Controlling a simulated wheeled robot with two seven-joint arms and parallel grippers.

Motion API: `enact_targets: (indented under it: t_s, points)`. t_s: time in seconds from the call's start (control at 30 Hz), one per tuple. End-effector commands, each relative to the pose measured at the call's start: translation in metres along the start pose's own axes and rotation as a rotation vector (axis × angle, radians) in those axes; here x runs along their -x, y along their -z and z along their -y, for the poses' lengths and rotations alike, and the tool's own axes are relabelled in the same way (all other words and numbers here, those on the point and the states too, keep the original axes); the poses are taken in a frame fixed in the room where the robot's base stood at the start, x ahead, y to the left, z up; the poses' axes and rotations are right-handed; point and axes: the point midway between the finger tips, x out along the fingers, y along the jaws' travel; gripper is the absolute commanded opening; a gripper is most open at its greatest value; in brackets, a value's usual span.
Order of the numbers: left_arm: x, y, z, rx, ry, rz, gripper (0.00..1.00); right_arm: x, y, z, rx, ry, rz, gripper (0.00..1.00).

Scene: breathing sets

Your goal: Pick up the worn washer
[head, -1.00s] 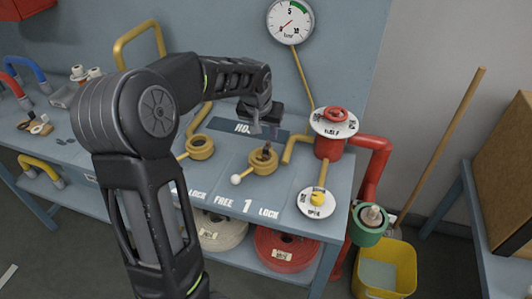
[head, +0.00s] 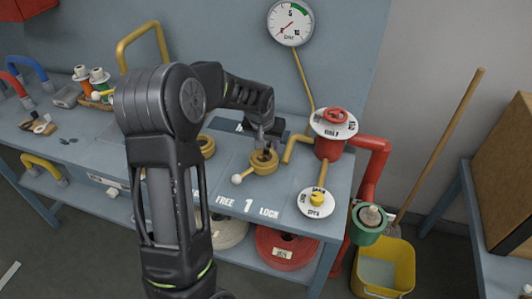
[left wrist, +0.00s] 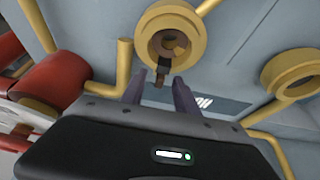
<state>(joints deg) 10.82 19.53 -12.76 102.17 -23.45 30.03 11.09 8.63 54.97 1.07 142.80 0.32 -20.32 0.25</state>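A brown, ring-like piece that looks like the worn washer (left wrist: 174,43) sits inside the round yellow coupling (left wrist: 148,36) in the left wrist view. A dark brown tab (left wrist: 162,72) sticks out from it toward my fingers. In the head view the same yellow coupling (head: 264,168) stands on the bench, and my gripper partly hides the washer. My left gripper (head: 263,143) is right above it. In the left wrist view its two fingers (left wrist: 159,92) are apart, with the tab's end between their tips; I cannot tell whether they touch it. My right gripper is not in view.
A lever with a white ball (head: 236,179) is joined to the coupling. A second yellow coupling (head: 207,146) stands to its left. A red valve (head: 329,147) with a white disc and a yellow pipe (head: 291,150) stand close on the right. The bench front is clear.

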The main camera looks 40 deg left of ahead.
Motion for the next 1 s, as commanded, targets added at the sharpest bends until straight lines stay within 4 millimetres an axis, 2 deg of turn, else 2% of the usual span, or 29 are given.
enact_targets:
  t_s: [0.47,0.9,1.0]
  points:
    - [0.0005,0.0002,-0.0001,0.0,0.0,-0.001,0.36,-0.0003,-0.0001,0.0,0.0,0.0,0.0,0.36]
    - [0.0005,0.0002,0.0,0.0,0.0,0.0,0.0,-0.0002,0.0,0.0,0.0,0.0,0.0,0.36]
    - [0.0005,0.0002,0.0,0.0,0.0,0.0,0.0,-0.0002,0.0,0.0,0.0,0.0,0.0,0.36]
